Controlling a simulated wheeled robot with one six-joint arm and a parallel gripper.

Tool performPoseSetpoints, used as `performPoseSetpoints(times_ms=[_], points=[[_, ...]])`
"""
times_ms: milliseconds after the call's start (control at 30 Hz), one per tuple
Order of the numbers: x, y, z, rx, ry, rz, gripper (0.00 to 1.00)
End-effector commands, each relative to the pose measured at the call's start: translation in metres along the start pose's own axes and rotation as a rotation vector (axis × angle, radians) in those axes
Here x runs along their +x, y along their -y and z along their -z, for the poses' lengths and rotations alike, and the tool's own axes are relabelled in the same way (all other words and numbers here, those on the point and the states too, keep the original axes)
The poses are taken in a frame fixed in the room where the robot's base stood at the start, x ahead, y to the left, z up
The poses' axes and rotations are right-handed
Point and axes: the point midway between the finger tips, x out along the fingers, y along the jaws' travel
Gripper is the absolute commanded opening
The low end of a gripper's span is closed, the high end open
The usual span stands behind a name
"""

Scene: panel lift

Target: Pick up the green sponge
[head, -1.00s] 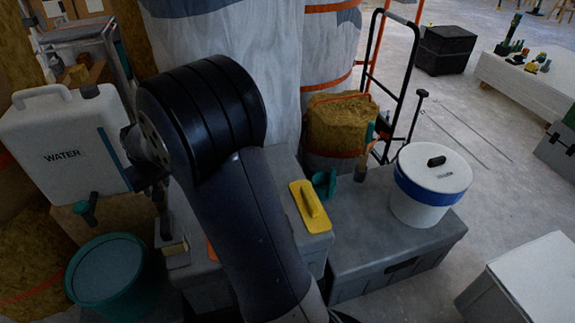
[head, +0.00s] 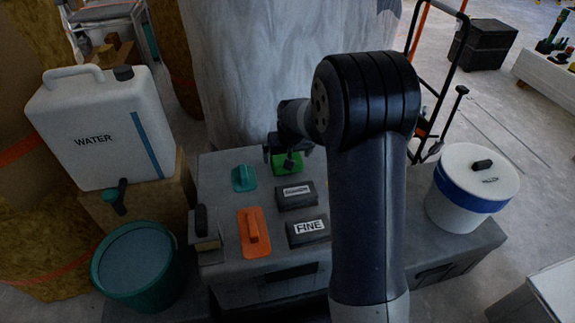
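The green sponge (head: 287,168) lies at the back of the grey box top, right of a small teal tool. My gripper (head: 288,160) is right over it, pointing down, and its dark fingers overlap the sponge's upper part. The fingertips are small and dark, so I cannot tell whether they are open or shut, or whether they touch the sponge. My arm covers the right part of the box top.
On the box are the teal tool (head: 244,177), an orange float (head: 254,232), a block marked FINE (head: 308,232), another labelled block (head: 295,195) and a brush (head: 205,230). A water canister (head: 90,130), teal bucket (head: 140,265) and white lidded bucket (head: 470,188) stand around it.

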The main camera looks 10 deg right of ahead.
Motion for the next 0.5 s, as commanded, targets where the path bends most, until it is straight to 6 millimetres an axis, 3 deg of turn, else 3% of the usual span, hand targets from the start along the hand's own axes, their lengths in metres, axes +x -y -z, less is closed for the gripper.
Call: performPoseSetpoints(times_ms=[200, 500], points=[[0.036, -0.002, -0.003, 0.000, 0.001, 0.000, 1.00], [0.040, -0.002, -0.002, 0.000, 0.000, 0.000, 0.98]])
